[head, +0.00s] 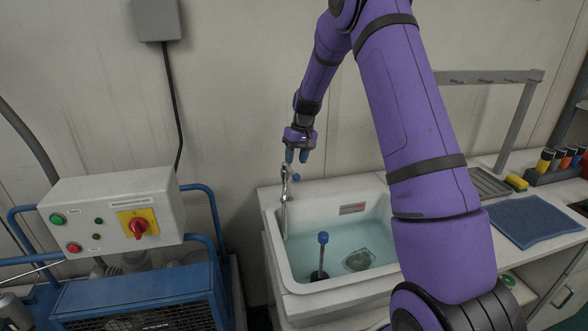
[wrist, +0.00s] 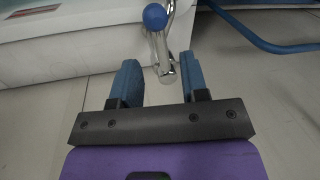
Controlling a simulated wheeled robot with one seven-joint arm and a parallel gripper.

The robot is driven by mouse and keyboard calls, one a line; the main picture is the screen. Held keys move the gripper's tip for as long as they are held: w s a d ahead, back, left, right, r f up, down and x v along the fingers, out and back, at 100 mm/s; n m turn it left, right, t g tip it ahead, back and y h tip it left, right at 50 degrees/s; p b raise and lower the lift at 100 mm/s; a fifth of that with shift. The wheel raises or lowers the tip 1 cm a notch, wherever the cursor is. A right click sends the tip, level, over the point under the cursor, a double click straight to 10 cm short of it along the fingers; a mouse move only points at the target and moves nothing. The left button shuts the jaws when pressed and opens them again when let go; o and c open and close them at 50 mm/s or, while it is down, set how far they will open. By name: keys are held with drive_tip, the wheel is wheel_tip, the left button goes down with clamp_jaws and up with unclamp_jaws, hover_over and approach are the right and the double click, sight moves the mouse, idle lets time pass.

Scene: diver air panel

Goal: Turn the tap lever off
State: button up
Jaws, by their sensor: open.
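The tap (head: 286,190) is a chrome fitting at the back left of the white sink (head: 275,247). A stream runs down from it into bluish water in the basin. Its lever ends in a blue ball knob (head: 296,177). In the wrist view the blue knob (wrist: 155,16) and the chrome tap (wrist: 165,70) are just beyond the fingertips, between their lines. My gripper (head: 297,157) points down just above the tap, its blue fingers apart and empty. In the wrist view my open gripper (wrist: 159,80) is not touching the knob.
A blue-topped plunger-like rod (head: 322,256) stands in the basin near a drain (head: 358,260). A control box (head: 112,218) on a blue-framed machine (head: 130,295) stands left of the sink. A blue mat (head: 533,220) and a yellow sponge (head: 516,182) lie on the right counter.

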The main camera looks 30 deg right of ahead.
sight(293, 171)
drive_tip(key=shift+a+f, duration=0.25)
drive_tip(key=shift+f, duration=0.8)
drive_tip(key=shift+a+f, duration=0.2)
drive_tip(key=shift+f, duration=0.8)
clamp_jaws()
